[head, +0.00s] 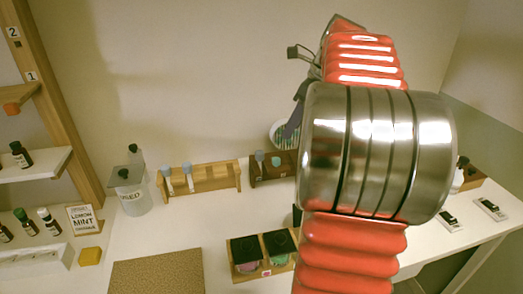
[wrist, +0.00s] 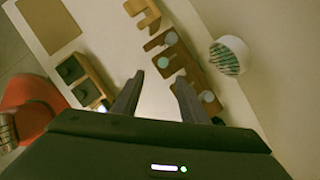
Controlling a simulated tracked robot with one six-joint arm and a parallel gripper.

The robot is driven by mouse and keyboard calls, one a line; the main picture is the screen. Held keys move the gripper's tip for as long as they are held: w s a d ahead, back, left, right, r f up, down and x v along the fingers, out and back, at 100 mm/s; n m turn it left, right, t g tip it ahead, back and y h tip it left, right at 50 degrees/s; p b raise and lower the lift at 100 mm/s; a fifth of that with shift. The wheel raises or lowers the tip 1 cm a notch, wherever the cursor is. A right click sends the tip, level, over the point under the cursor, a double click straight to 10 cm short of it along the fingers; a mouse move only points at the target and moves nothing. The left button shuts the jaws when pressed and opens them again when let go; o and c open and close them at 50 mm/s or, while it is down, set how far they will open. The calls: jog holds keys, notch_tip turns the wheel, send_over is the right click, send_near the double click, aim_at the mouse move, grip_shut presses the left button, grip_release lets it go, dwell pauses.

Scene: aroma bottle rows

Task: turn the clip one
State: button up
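My gripper (wrist: 158,88) is open in the wrist view, its two dark fingers apart with nothing between them. It is over the table beside a dark wooden rack (wrist: 186,66) holding pale round-topped pieces. The rack also shows in the head view (head: 258,180), partly behind my arm. I cannot make out which thing is the clip. Two small black-and-white items (head: 450,221) (head: 490,208) lie at the table's right, too small to identify.
A light wooden rack (head: 205,178) with blue-topped droppers stands at the back. A two-compartment wooden box (head: 247,274) is in front. A jar marked USED (head: 131,198), a brown mat (head: 160,276) and a lemon mint sign (head: 84,219) are at left. Bottles line the left shelves.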

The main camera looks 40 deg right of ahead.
aim_at(277, 159)
jog(key=shift+s+d+m, duration=0.15)
jog(key=shift+d+m, duration=0.25)
jog(key=shift+d, duration=0.15)
jog(key=shift+f, duration=0.1)
jog(key=x, duration=1.3)
jog(key=shift+w+a+f, duration=0.1)
jog(key=shift+w+f, duration=0.1)
jog(key=shift+f, duration=0.05)
grip_shut()
